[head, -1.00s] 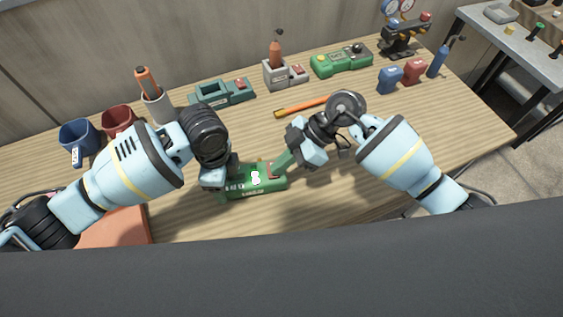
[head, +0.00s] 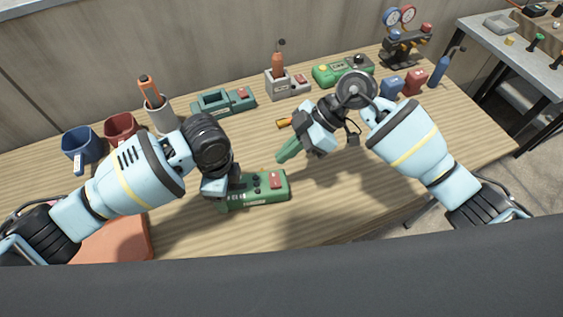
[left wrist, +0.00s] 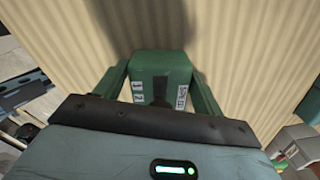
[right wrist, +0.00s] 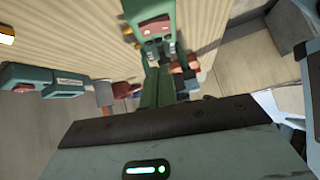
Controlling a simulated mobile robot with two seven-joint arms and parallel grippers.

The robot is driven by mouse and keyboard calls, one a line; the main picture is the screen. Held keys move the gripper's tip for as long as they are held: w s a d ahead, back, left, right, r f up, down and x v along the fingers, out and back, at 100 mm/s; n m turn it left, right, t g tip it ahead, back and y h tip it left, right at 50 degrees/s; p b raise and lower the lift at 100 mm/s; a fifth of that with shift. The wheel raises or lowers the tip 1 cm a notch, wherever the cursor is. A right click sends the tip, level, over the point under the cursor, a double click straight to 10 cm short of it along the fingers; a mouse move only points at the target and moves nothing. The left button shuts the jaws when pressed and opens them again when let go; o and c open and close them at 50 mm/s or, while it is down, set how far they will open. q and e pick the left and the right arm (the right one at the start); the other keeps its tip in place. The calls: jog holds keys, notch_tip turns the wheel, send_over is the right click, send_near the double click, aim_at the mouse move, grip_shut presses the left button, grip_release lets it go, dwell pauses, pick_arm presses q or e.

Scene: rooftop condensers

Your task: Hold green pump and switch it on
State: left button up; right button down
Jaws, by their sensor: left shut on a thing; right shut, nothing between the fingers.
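The green pump (head: 262,189) sits on the wooden table at the front middle, with a red switch (head: 277,180) at its right end and dark knobs beside it. My left gripper (head: 222,187) is shut on the pump's left end. In the left wrist view, the pump's end (left wrist: 160,80) with small white labels lies between the two green fingers. My right gripper (head: 288,152) is shut and empty, above and just behind the switch, apart from it. The right wrist view shows the pump (right wrist: 150,12) beyond the closed fingertips (right wrist: 158,72). The switch's position is too small to tell.
Along the back stand a blue mug (head: 80,146), a red mug (head: 120,128), a teal device (head: 224,101), a grey holder (head: 287,84), another green device (head: 343,71) and a gauge stand (head: 405,48). An orange tray (head: 125,238) lies front left. The table's front right is clear.

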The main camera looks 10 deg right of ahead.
jog(key=v, duration=0.8)
jog(key=shift+d, duration=0.15)
jog(key=shift+s+d+r, duration=0.15)
jog(key=shift+s, duration=0.95)
send_over(271, 185)
jog(key=d, duration=0.3)
jog(key=f, duration=0.4)
jog(key=w+f, duration=0.1)
jog(key=f, duration=0.2)
jog(key=shift+a+f, duration=0.1)
jog(key=shift+a, duration=0.1)
jog(key=shift+s+d+f+m, duration=0.1)
jog(key=shift+f+m, duration=0.05)
jog(key=shift+f, duration=0.45)
jog(key=shift+s+d+f+m, duration=0.1)
jog(key=shift+f+m, duration=0.05)
jog(key=shift+f, duration=1.15)
